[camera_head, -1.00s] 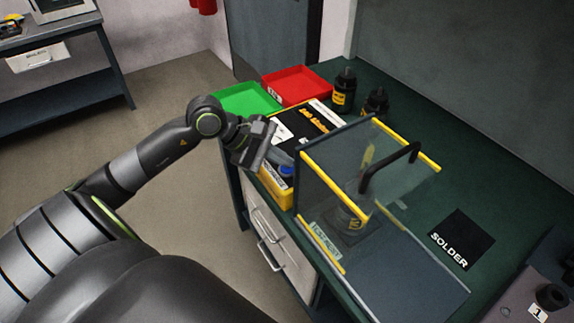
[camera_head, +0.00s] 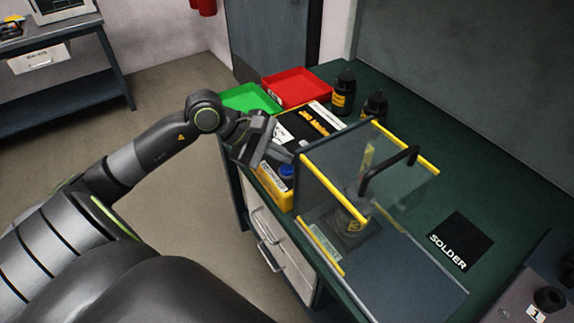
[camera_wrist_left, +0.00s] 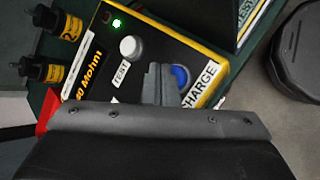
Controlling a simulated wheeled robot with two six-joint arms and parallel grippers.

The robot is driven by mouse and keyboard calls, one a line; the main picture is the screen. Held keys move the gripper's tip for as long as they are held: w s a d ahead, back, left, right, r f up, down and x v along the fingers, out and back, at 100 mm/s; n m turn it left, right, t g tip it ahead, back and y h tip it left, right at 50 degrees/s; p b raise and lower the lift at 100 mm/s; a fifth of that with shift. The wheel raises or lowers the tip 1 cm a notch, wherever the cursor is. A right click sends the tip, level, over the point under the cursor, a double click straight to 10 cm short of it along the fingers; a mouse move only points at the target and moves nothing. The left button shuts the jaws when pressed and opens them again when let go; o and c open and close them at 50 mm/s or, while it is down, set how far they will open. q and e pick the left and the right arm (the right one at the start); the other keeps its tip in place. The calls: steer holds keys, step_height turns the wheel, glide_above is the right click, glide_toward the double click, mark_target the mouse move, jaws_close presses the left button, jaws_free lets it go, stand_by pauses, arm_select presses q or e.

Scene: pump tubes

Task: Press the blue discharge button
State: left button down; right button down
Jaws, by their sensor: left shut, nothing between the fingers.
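The blue discharge button (camera_head: 287,171) sits on top of a yellow-edged tester box (camera_head: 272,197) on the green bench. In the left wrist view the blue button (camera_wrist_left: 180,76) shows beside a label reading "CHARGE", its start hidden by my fingers. My left gripper (camera_head: 288,156) is shut and empty. In the left wrist view its fingertips (camera_wrist_left: 160,70) overlap the button's left side. I cannot tell whether they touch it. A white TEST button (camera_wrist_left: 130,48) and a lit green lamp (camera_wrist_left: 117,22) are on the same panel. My right gripper is not in view.
A clear guard with yellow edges (camera_head: 330,185) and a black handle (camera_head: 390,168) stands close to the right of my left gripper. Black bottles (camera_head: 344,92), a red tray (camera_head: 297,87) and a green tray (camera_head: 250,97) are behind. A SOLDER mat (camera_head: 462,240) lies right.

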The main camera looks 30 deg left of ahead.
mark_target(281, 168)
arm_select(q)
steer(key=shift+r+p, duration=1.25)
steer(key=shift+r, duration=1.25)
